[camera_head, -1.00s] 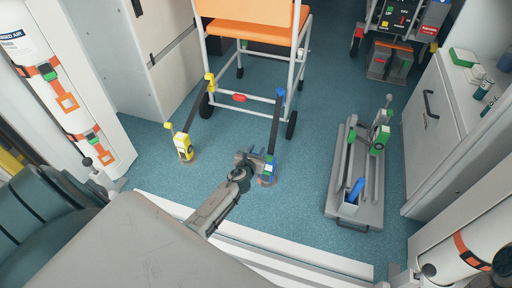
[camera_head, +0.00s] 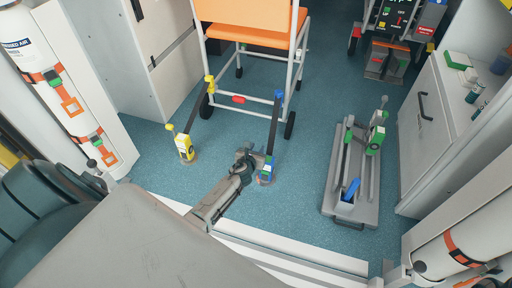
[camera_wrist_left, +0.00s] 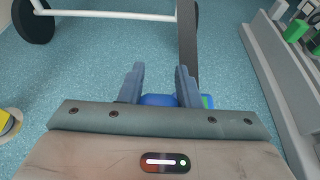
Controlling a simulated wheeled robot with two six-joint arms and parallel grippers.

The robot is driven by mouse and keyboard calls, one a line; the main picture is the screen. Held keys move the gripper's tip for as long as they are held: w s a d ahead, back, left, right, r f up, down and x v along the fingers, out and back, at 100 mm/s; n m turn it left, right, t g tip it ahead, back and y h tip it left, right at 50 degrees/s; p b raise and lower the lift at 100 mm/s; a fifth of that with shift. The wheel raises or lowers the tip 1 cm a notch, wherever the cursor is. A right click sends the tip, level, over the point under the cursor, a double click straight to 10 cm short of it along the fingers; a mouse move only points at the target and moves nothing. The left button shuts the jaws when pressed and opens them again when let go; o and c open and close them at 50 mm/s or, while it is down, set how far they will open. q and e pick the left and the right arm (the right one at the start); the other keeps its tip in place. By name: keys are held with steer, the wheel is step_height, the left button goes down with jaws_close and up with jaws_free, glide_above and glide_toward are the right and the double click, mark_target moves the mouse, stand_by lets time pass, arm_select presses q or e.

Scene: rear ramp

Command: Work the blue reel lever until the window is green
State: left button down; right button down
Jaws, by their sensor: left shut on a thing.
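The blue reel (camera_head: 267,170) sits on the floor in front of the orange chair, with a dark strap running up from it to a blue hook on the chair frame. My left gripper (camera_head: 249,160) is at the left side of this reel. In the left wrist view, blue (camera_wrist_left: 158,100) shows between the fingers of my left gripper (camera_wrist_left: 160,84), which are shut on the reel's lever; the lever itself is mostly hidden. A small green patch (camera_wrist_left: 207,102) shows at the reel's right side; I cannot tell whether it is the window. My right gripper is out of view.
A yellow reel (camera_head: 185,149) stands to the left, strapped to the orange chair (camera_head: 250,38). A grey tray (camera_head: 340,208) with green and blue parts lies to the right. A white cabinet (camera_head: 425,140) is at the right. Blue floor between is clear.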

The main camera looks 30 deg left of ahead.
arm_select(q)
steer(key=shift+w+a+r, duration=0.1)
steer(key=shift+w+r, duration=0.15)
steer(key=shift+w, duration=0.25)
steer(key=shift+w+a+f, duration=0.15)
steer(key=shift+w, duration=0.45)
steer(key=shift+s+f, duration=0.1)
steer(key=shift+f, duration=0.05)
stand_by(0.3)
steer(key=c, duration=1.5)
jaws_free()
steer(key=o, duration=0.4)
steer(key=shift+f, duration=0.15)
steer(key=shift+r+p, duration=0.25)
steer(key=shift+p, duration=0.05)
